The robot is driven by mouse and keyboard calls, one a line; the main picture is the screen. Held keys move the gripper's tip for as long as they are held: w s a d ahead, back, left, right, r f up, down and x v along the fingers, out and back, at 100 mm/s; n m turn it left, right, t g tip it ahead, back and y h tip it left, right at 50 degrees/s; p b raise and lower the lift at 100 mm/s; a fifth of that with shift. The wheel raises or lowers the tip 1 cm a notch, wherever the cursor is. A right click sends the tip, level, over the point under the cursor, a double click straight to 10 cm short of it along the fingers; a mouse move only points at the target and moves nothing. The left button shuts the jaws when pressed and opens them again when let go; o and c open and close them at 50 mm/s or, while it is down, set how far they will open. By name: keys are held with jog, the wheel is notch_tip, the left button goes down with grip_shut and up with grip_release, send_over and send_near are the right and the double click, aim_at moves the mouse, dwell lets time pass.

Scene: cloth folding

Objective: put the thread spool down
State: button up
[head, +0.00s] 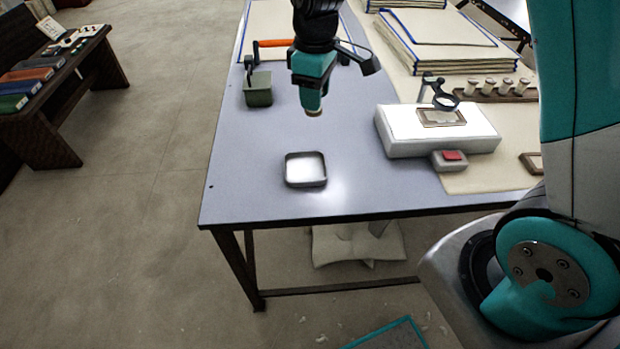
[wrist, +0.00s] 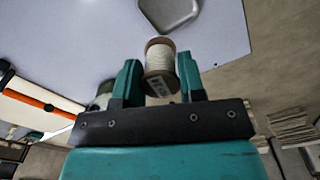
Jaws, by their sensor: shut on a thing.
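The thread spool (wrist: 159,62), wound with white thread between brown ends, is held between the two teal fingers of my gripper (wrist: 160,80) in the wrist view. In the head view my gripper (head: 313,106) points down over the table, behind the shallow tray (head: 291,177). Only a small bit of the spool (head: 314,112) shows below the fingers there. The spool appears to be above the tabletop, apart from the tray. The tray also shows at the top of the wrist view (wrist: 170,28).
A green box (head: 258,95) stands left of my gripper. A white block (head: 400,144) with a magnifier (head: 447,101) and a red-topped box (head: 449,165) stand to the right. A rack of several spools (head: 492,96) is behind. The table's (head: 235,170) front left is clear.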

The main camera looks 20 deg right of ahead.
notch_tip(320, 180, up, 2)
jog(key=a+n, duration=0.2)
jog(key=n, duration=0.1)
jog(key=b, duration=0.2)
send_over(305, 171)
notch_tip(305, 171, down, 14)
jog(key=shift+f, duration=2.35)
jog(key=shift+f, duration=0.15)
jog(key=o, duration=0.9)
